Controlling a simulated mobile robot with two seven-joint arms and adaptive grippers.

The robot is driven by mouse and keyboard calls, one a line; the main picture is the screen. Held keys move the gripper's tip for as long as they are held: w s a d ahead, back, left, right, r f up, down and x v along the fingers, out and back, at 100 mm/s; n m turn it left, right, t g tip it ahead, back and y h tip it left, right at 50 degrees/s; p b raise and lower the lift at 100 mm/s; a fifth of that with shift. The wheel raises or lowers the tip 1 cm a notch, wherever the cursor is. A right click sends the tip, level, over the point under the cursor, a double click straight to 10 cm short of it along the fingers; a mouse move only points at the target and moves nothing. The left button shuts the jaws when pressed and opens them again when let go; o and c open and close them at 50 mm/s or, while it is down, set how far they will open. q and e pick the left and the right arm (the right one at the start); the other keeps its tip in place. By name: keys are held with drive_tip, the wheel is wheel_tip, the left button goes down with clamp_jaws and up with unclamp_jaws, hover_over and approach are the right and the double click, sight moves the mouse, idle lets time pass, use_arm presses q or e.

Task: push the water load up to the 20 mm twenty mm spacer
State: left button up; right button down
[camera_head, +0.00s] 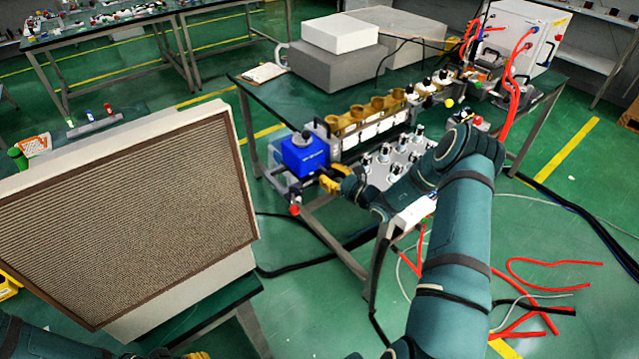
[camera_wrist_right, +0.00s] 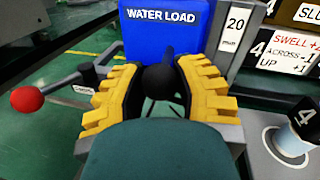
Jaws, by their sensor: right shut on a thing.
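The water load (camera_head: 305,154) is a blue block at the left end of the row on the bench; its label reads in the right wrist view (camera_wrist_right: 165,35). My right gripper (camera_head: 335,179) is at its near face. In the wrist view the yellow fingers (camera_wrist_right: 165,85) are shut on a dark handle (camera_wrist_right: 167,72) in front of the block. The 20 mm spacer (camera_wrist_right: 237,25), a light plate marked 20, stands just right of the block; I cannot tell whether they touch. Of my left gripper, only a yellow bit (camera_head: 197,356) shows at the bottom edge.
A red-ball lever (camera_wrist_right: 27,99) is left of my right gripper. Brass-coloured parts (camera_head: 375,105) continue the row to the right, with a panel of knobs (camera_head: 395,160) in front. A big framed panel (camera_head: 130,215) fills the left foreground. Red hoses (camera_head: 515,80) hang at the right.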

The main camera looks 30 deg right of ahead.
drive_tip(key=shift+d, duration=0.2)
drive_tip(key=c, duration=0.6)
unclamp_jaws()
drive_tip(key=shift+s, duration=0.1)
drive_tip(key=v, duration=1.1)
drive_tip(key=shift+s, duration=0.4)
drive_tip(key=shift+d, duration=0.1)
